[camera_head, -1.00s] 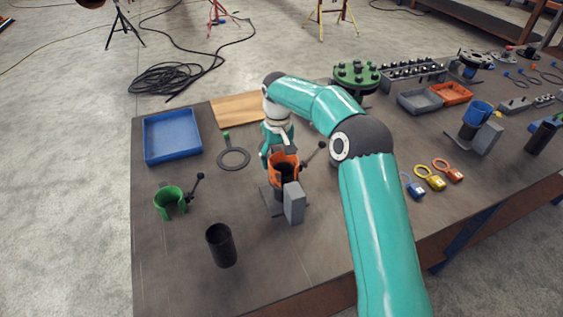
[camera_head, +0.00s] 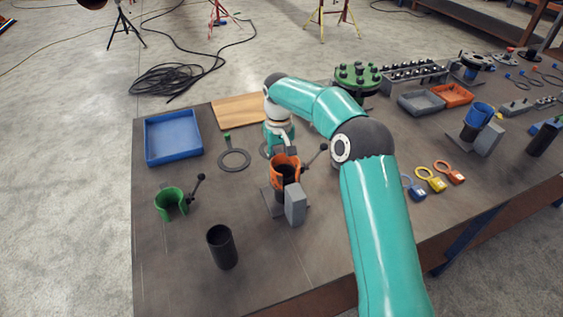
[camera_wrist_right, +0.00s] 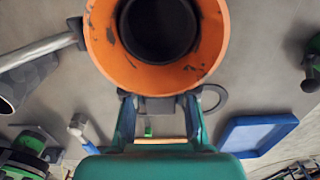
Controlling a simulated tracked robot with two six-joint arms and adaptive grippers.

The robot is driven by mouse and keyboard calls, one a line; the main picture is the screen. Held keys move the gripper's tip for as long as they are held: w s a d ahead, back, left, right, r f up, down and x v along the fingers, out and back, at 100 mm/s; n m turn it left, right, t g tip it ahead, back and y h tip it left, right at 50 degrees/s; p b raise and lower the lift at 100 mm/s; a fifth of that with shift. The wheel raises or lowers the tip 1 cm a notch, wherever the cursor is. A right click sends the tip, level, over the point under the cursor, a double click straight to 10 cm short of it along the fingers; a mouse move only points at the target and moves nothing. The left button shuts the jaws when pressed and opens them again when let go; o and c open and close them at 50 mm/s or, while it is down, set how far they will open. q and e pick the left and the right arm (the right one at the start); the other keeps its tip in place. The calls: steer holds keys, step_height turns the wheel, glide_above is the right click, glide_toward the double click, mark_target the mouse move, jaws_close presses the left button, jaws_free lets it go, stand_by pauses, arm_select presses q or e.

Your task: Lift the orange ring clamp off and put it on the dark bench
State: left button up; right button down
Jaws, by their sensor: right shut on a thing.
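The orange ring clamp (camera_head: 279,173) sits around the top of a dark upright pipe (camera_head: 288,173) beside a grey block on the dark bench (camera_head: 180,275). Its lever with a black knob points up to the right. My right gripper (camera_head: 289,151) is at the clamp's far side, shut on its edge. In the right wrist view, the clamp (camera_wrist_right: 150,77) rings the dark pipe bore (camera_wrist_right: 158,25), and the gripper's fingers (camera_wrist_right: 160,104) meet just below its rim. My left gripper is not in view.
A green open clamp (camera_head: 170,205) and a black tube (camera_head: 222,247) stand at the left. A blue tray (camera_head: 172,160) and a wooden board (camera_head: 238,109) lie at the back. A grey block (camera_head: 295,204) adjoins the pipe. Bare bench lies at the front left.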

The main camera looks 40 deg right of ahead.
steer(key=shift+s, duration=0.1)
steer(key=shift+r, duration=0.6)
step_height(320, 180, up, 11)
steer(key=shift+r+p, duration=0.1)
steer(key=shift+p, duration=0.75)
step_height(320, 180, up, 8)
steer(key=p, duration=0.4)
steer(key=shift+p, duration=0.4)
steer(key=shift+f, duration=0.2)
